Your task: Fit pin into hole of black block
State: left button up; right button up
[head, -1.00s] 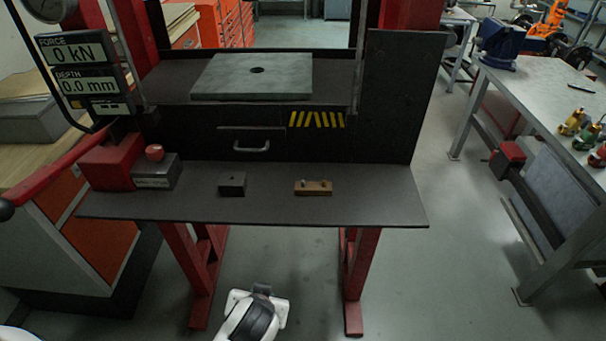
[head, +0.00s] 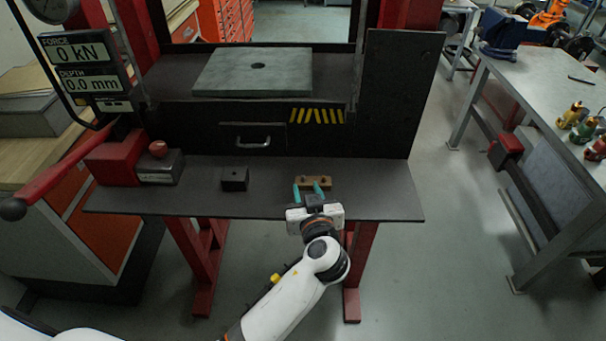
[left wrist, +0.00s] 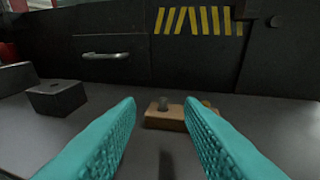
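The black block (head: 234,179) sits on the dark shelf, left of centre, with a small hole in its top; it also shows at the left of the left wrist view (left wrist: 56,97). A wooden holder (head: 317,183) lies to its right on the shelf. A grey pin (left wrist: 164,103) stands upright in the holder, between my fingers' lines of sight in the left wrist view. My left gripper (head: 312,191) is open and empty, its teal fingers just in front of the holder. A brass-coloured piece on the holder is partly hidden by a finger. My right gripper is out of view.
The dark shelf (head: 275,203) has free room between block and holder. A red box and a grey box with a red button (head: 158,150) stand at its left. A drawer with a handle (head: 253,141) and a press plate (head: 253,75) are behind.

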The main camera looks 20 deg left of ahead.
aim_at(303, 178)
pick_arm(q)
jog(key=shift+w+a+f+p, duration=0.1)
jog(key=shift+w+a+p, duration=0.05)
jog(key=shift+w+p, duration=0.3)
jog(key=p+x, duration=0.1)
jog(key=x, duration=0.1)
jog(key=f+x, duration=0.1)
jog(key=x, duration=0.1)
jog(key=shift+w+p, duration=0.2)
jog(key=shift+p, duration=0.15)
jog(key=shift+s, duration=0.1)
grip_shut()
